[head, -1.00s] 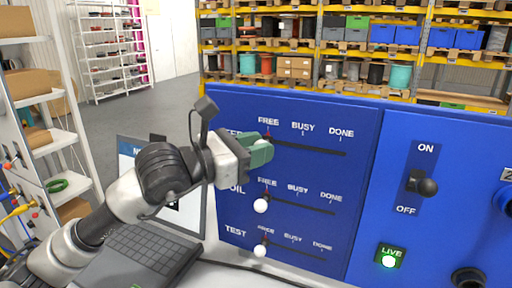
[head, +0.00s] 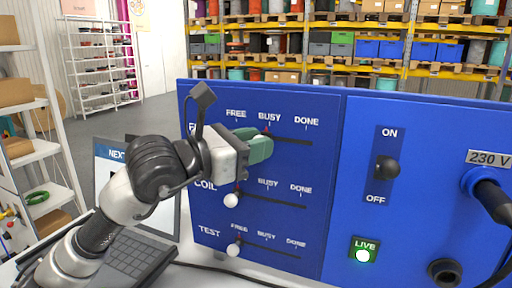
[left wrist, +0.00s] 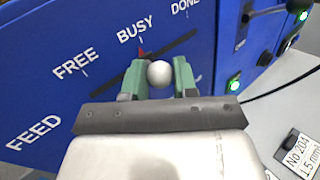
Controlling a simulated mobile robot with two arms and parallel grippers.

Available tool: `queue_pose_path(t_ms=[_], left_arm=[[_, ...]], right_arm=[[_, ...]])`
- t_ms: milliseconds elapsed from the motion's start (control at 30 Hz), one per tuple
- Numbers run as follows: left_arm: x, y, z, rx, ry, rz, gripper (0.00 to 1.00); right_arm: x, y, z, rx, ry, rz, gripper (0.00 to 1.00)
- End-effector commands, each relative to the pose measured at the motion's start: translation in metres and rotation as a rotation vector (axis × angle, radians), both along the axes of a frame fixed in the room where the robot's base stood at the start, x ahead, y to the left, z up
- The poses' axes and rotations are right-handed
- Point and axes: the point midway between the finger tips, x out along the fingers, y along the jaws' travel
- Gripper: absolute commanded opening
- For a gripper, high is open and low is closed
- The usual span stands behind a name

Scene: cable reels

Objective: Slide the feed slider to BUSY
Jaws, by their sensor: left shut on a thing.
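The feed slider is the top row on the blue panel (head: 325,165). Its white ball knob (left wrist: 159,73) sits between the green fingers of my left gripper (head: 262,146), which is shut on it; the gripper also shows in the left wrist view (left wrist: 160,80). The slider's red pointer (left wrist: 141,52) stands at the BUSY mark, with FREE to the left and DONE to the right along the dark slot. In the head view the knob is mostly hidden by the fingers. My right gripper is not in view.
Below are the coil knob (head: 231,200) and the test knob (head: 233,250), both at the left of their slots. To the right are an ON/OFF switch (head: 386,168) and a green-lit LIVE lamp (head: 363,255).

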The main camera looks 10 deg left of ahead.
Motion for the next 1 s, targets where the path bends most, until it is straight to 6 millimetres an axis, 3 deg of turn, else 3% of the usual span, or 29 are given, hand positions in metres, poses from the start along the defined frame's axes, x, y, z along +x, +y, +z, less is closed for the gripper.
queue_pose_path(t_ms=[33,100,200,567,1000], left_arm=[[0.000,0.000,-0.001,-0.001,0.001,-0.001,0.33],[0.000,0.000,-0.001,0.000,0.002,-0.001,0.44],[0.000,0.000,-0.001,-0.001,0.001,-0.001,0.54],[-0.006,0.006,-0.003,0.000,0.000,0.001,0.54],[-0.063,0.063,-0.004,0.000,-0.001,0.002,0.54]], right_arm=[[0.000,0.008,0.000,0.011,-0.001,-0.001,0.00],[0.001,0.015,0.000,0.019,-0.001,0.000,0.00],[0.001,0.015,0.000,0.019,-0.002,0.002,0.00],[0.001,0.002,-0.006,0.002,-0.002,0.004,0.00],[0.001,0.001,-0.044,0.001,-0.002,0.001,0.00]])
